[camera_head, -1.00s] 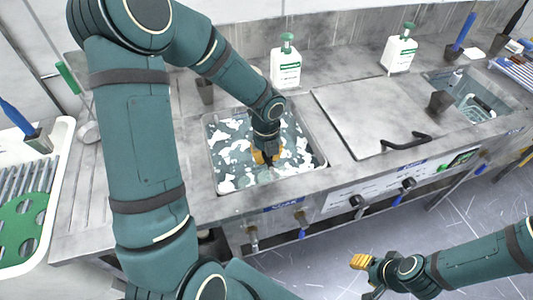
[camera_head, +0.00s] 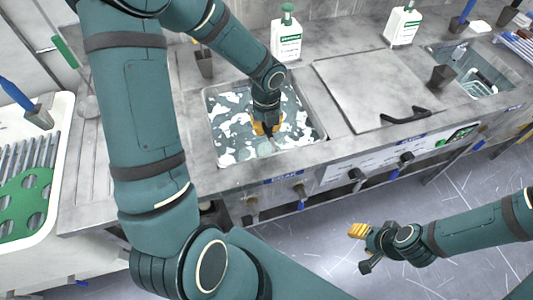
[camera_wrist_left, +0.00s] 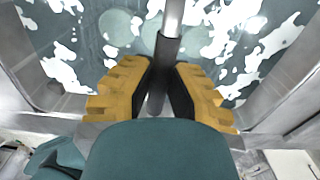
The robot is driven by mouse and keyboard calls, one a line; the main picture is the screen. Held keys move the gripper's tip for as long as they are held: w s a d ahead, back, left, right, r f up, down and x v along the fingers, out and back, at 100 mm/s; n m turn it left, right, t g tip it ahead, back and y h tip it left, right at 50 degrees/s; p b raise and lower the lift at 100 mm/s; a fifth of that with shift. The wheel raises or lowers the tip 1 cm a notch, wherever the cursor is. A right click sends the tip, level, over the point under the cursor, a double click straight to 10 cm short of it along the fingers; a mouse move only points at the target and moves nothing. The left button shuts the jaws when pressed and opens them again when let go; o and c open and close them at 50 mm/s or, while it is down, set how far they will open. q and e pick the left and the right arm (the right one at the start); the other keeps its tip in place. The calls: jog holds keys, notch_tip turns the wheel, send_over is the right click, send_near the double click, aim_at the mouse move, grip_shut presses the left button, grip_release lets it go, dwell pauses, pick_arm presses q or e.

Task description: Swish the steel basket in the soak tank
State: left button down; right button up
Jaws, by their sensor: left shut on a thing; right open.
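The soak tank (camera_head: 315,138) is a steel basin sunk in the counter, filled with grey-green liquid and patches of white foam. My left gripper (camera_head: 266,130) is inside the tank opening, over the liquid. In the left wrist view its yellow-backed fingers (camera_wrist_left: 160,85) are shut on the dark grip of a metal handle (camera_wrist_left: 173,14). The handle runs down into the liquid. Pale round shapes (camera_wrist_left: 115,28) show dimly beneath the surface by the handle; the steel basket itself is not clearly visible. My right gripper (camera_head: 362,248) is open and empty, in front of the counter above the floor.
A closed lid with a black handle (camera_head: 405,116) covers the section right of the tank. A smaller open basin (camera_head: 478,72) lies further right. White pump bottles (camera_head: 286,42) stand behind. A white tray (camera_head: 58,180) with a green holed plate (camera_head: 22,205) is at left.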

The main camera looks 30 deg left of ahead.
pick_arm(q)
jog(key=shift+r+p, duration=0.35)
jog(key=shift+r, duration=0.25)
jog(key=shift+f, duration=0.15)
jog(key=shift+f+b, duration=0.8)
jog(key=shift+f, duration=0.25)
jog(key=shift+r, duration=0.15)
jog(key=shift+r+p, duration=1.05)
jog(key=shift+p, duration=0.15)
jog(key=shift+f+b, duration=0.8)
jog(key=shift+f, duration=0.4)
jog(key=shift+r, duration=0.15)
